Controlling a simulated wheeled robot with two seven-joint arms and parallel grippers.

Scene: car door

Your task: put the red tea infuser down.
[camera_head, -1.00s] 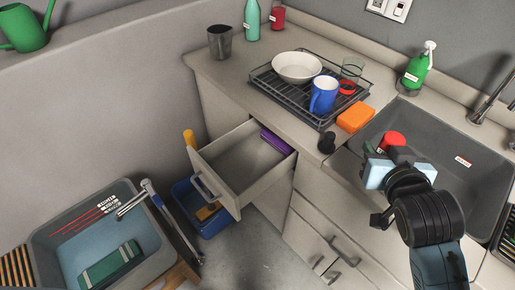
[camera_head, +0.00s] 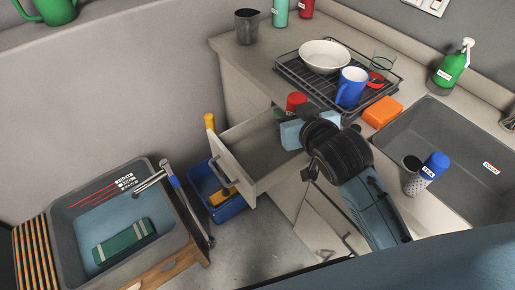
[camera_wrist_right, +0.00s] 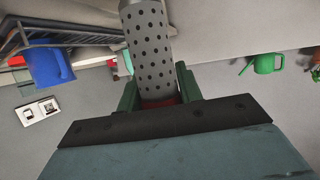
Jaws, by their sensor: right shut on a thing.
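The red tea infuser shows its red top (camera_head: 296,101) in the head view, at the tip of my right gripper (camera_head: 298,118). In the right wrist view its grey perforated body (camera_wrist_right: 150,45) stands between the fingers, with a bit of red low in the grip. My right gripper is shut on it and holds it over the inner end of the open drawer (camera_head: 252,150), beside the counter's edge. The gripper covers most of the infuser and that end of the drawer in the head view. My left gripper is not in view.
The drying rack (camera_head: 300,80) holds a white bowl (camera_head: 324,55) and a blue mug (camera_head: 351,86). An orange sponge (camera_head: 382,112) lies beside it. A blue bin (camera_head: 207,185) stands below the drawer.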

